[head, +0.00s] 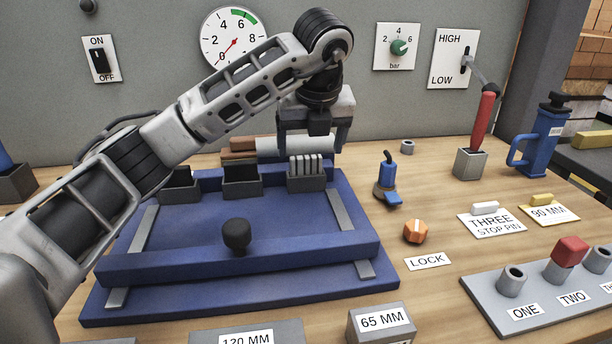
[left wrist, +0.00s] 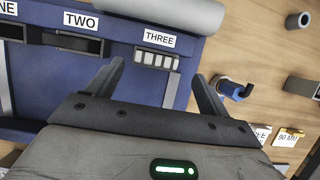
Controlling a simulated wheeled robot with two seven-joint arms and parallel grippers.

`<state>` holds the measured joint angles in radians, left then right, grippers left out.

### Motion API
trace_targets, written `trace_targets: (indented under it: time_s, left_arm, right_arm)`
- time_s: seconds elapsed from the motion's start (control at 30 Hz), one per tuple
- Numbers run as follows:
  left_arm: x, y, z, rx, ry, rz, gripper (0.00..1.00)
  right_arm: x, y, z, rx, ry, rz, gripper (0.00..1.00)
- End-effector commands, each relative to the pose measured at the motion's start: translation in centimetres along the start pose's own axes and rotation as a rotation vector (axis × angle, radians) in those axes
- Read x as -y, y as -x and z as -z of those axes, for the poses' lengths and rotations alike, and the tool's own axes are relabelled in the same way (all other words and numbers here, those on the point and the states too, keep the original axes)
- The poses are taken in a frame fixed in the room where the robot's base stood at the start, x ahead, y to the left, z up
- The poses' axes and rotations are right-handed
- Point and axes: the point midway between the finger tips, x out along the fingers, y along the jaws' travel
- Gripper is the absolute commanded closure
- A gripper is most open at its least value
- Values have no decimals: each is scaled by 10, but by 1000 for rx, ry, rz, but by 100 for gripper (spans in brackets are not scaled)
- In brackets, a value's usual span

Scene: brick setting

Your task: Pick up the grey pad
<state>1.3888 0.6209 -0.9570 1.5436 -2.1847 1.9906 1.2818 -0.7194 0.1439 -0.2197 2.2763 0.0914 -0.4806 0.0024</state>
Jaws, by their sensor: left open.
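Several light grey pads (head: 306,165) stand side by side in the rightmost dark holder at the back of the blue fixture (head: 250,210). In the left wrist view the pads (left wrist: 156,60) sit in a row just below the label THREE. My left gripper (head: 313,147) is open and empty, above and around the height of that holder's back. In the left wrist view its two fingertips (left wrist: 158,70) lie on either side of the row of pads, apart from them. My right gripper does not show.
Two other dark holders (head: 241,180) stand left of the pads; a grey cylinder (head: 285,145) lies behind. A black knob (head: 237,235) rises from the fixture's front. A blue-and-black tool (head: 386,180) and orange knob (head: 415,231) stand to the right on the wooden bench.

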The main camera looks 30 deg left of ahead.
Motion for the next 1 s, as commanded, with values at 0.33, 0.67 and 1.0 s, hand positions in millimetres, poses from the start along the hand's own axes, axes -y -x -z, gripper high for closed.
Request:
trace_targets:
  time_s: [0.33,0.67,1.0]
  left_arm:
    - [-6,-45,-4,-2,1,-2,20]
    - [-6,-46,-4,0,1,0,42]
    - [-6,-46,-5,0,1,0,70]
  right_arm:
    - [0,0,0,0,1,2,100]
    - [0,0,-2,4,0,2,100]
    - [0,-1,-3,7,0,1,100]
